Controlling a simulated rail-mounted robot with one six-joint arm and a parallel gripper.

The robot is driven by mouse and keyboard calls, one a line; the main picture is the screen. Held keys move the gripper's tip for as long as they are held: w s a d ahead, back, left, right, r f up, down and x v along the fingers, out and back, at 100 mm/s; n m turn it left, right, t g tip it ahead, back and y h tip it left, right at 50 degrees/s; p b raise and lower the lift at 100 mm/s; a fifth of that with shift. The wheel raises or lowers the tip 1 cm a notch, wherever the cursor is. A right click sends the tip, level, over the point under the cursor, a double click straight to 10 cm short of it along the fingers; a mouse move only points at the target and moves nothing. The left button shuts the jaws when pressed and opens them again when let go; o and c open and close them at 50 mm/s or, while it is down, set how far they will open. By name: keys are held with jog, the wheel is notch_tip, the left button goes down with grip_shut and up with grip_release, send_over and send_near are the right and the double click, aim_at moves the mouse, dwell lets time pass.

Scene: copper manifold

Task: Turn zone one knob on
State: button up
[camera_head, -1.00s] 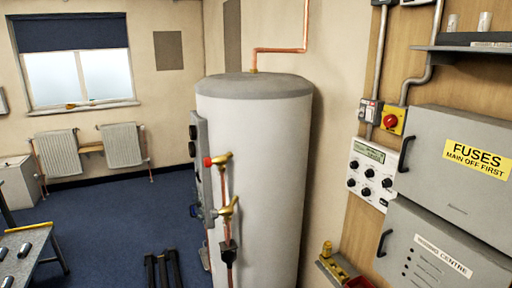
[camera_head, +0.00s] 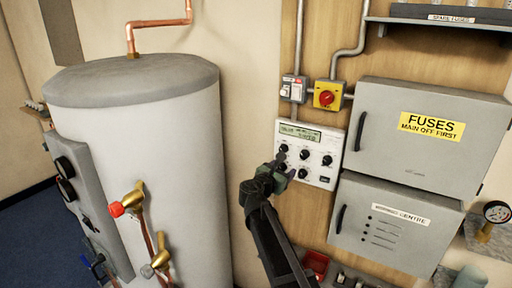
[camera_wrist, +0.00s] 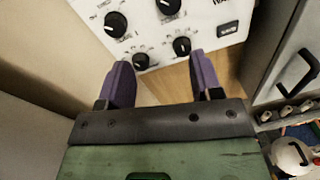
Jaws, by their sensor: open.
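A white control panel (camera_head: 313,135) with a small display and several black knobs is on the wooden board, left of the grey boxes. Its knob labels are too small to read, so I cannot tell which is zone one. My gripper (camera_head: 284,168) is in front of the panel's lower left and hides part of it. In the wrist view, my gripper (camera_wrist: 160,59) is open, with two purple fingers apart and nothing gripped. A lower-left knob (camera_wrist: 141,61) and a lower-right knob (camera_wrist: 182,46) show in the gap between the fingertips. Two upper knobs show beyond, one at left (camera_wrist: 115,22).
A grey fuse box (camera_head: 400,160) and a lower grey box (camera_head: 375,245) with handles stand right of the panel. A yellow and red switch (camera_head: 327,95) is above it. A large white cylinder (camera_head: 150,150) with brass valves fills the left.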

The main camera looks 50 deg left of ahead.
aim_at(283, 149)
jog(key=s+a+r+n+y, duration=0.1)
jog(key=s+a+n+y, duration=0.15)
jog(key=a, duration=0.25)
jog(key=x, duration=1)
jog(key=shift+w+d+r+h, duration=0.2)
jog(key=shift+w+r+h, duration=0.05)
jog(key=shift+w+h, duration=0.2)
jog(key=shift+c, duration=0.2)
jog(key=c, duration=0.9)
jog(key=shift+o, duration=0.2)
